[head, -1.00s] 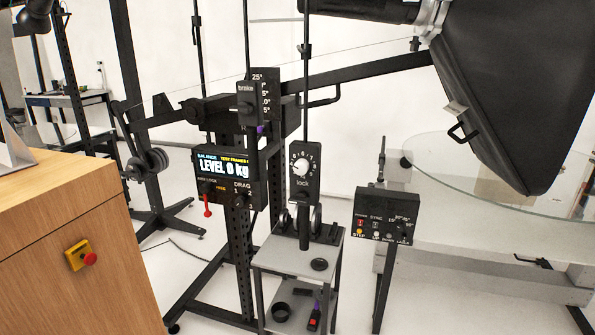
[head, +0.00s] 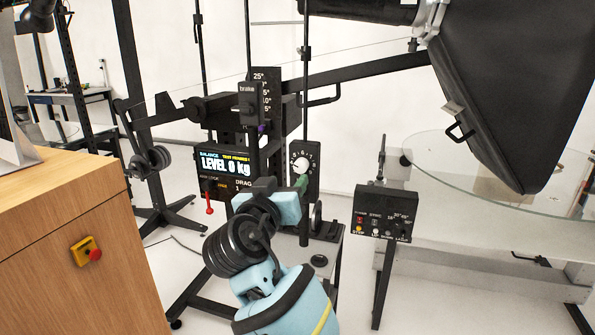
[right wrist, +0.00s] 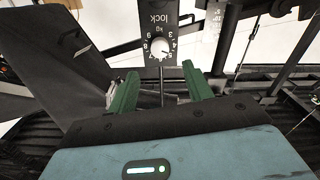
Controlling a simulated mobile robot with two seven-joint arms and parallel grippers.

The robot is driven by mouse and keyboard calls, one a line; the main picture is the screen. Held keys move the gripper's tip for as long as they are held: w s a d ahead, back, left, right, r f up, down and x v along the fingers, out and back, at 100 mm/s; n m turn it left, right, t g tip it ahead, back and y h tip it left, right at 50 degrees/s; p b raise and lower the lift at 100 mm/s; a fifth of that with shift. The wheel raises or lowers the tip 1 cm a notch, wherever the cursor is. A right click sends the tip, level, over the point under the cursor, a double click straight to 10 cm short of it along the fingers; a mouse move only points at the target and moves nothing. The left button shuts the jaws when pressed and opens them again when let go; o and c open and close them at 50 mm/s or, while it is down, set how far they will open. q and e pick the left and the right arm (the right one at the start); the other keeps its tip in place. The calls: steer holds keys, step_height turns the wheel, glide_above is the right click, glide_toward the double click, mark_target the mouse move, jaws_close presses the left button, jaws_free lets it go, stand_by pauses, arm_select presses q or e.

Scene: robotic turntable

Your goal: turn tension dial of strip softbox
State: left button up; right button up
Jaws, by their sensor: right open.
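A numbered dial with a white knob (head: 300,164) is on an upright black plate marked "lock" near the middle of the head view. It also shows in the right wrist view (right wrist: 160,47), where the plate appears upside down. My right gripper (head: 299,184) is just in front of and below the dial in the head view. In the right wrist view its two green fingers (right wrist: 160,72) are apart and empty, with the knob beyond their tips and between their lines. The large black softbox (head: 500,85) hangs at the upper right. My left gripper is out of view.
A lit display box (head: 225,165) with a red lever stands left of the dial. A black control box (head: 383,212) stands to the right. A wooden cabinet (head: 60,220) fills the lower left. A glass disc (head: 450,160) lies behind at right.

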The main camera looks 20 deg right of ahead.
mark_target(300, 167)
steer(key=x, duration=0.7)
steer(key=shift+p, duration=0.3)
steer(key=shift+w+d, duration=0.25)
steer(key=shift+w, duration=0.1)
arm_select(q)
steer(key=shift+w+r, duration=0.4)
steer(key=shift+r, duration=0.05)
arm_select(e)
steer(key=shift+f, duration=0.1)
steer(key=c, duration=1)
steer(key=shift+o, duration=0.2)
steer(key=m+b, duration=0.2)
steer(key=m, duration=0.1)
steer(key=shift+a+f, duration=0.1)
steer(key=shift+f, duration=0.25)
steer(key=shift+r+m, duration=0.1)
steer(key=shift+m, duration=0.4)
steer(key=shift+r, duration=0.15)
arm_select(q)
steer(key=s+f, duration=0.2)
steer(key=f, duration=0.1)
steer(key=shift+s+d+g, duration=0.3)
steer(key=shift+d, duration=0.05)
arm_select(e)
steer(key=shift+r, duration=0.15)
